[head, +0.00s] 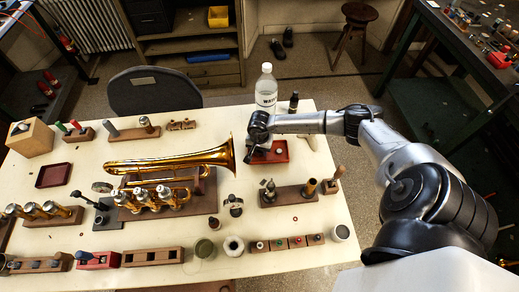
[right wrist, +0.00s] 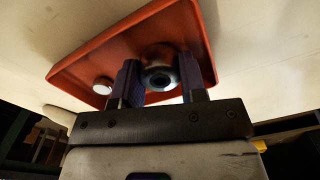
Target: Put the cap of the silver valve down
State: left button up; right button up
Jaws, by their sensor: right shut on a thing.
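My right gripper (head: 252,152) reaches down at the left end of the small red tray (head: 278,153) on the bench. In the right wrist view, its two dark fingers (right wrist: 160,82) are shut on a round silver cap (right wrist: 159,66) with a dark centre. The cap is over the inside of the red tray (right wrist: 85,62); I cannot tell whether it touches the tray floor. A smaller pale round piece (right wrist: 102,86) lies in the tray to the left of the fingers. My left gripper is not in view.
The brass trumpet (head: 170,163) lies on its wooden stand left of my gripper. A water bottle (head: 266,90) stands behind my forearm. A wooden block with upright tools (head: 287,195) is in front of the tray. A dark red empty tray (head: 53,175) lies at far left.

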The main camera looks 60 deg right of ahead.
jog(key=shift+f, duration=0.2)
jog(key=o, duration=0.7)
jog(key=shift+o, duration=0.2)
jog(key=shift+r, duration=0.1)
jog(key=shift+r, duration=0.45)
notch_tip(320, 180, up, 11)
jog(key=p, duration=0.1)
jog(key=shift+r, duration=0.2)
